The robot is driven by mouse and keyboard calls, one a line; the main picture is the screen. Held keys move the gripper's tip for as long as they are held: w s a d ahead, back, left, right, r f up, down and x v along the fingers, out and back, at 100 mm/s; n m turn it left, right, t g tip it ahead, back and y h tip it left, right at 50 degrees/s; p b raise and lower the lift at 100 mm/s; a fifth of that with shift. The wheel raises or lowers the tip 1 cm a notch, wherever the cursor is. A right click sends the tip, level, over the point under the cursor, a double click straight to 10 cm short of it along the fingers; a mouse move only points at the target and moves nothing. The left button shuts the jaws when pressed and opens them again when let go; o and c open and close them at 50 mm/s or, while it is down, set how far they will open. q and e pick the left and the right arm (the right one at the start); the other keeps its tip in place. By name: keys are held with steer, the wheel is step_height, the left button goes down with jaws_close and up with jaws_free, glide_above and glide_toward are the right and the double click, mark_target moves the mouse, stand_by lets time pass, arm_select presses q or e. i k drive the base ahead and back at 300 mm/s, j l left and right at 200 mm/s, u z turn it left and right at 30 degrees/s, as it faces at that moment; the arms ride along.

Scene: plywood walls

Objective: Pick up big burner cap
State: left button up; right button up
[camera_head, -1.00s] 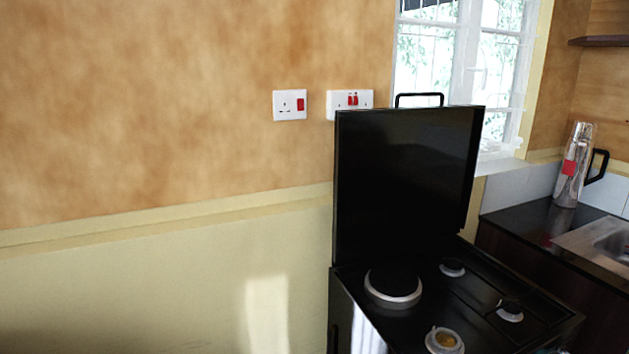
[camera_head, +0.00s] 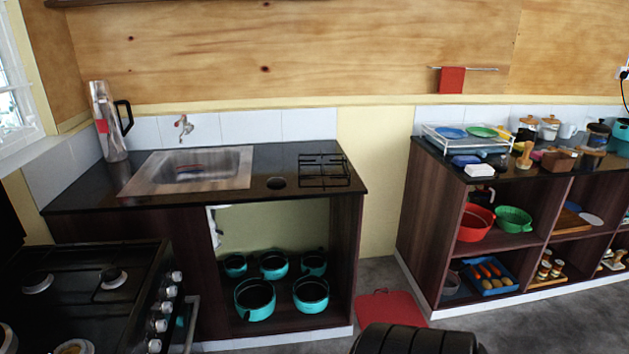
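A small black disc (camera_head: 277,183) lies flat on the dark counter, just left of a black wire grate (camera_head: 323,170); it looks like a burner cap. The black stove (camera_head: 135,256) is at the lower left. Two of its burners, a rear one (camera_head: 37,283) and another (camera_head: 115,278), have dark caps. A burner with a bare brass-coloured centre (camera_head: 73,347) is cut by the bottom edge. Neither of my grippers is in view.
The sink (camera_head: 190,172) is left of the disc, with a steel flask (camera_head: 107,122) beyond it. Teal pots (camera_head: 255,298) stand under the counter. A red mat (camera_head: 391,307) lies on the floor. A dark ridged shape (camera_head: 415,340) at the bottom is unclear.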

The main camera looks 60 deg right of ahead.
mark_target(277, 181)
steer(key=z, duration=1.85)
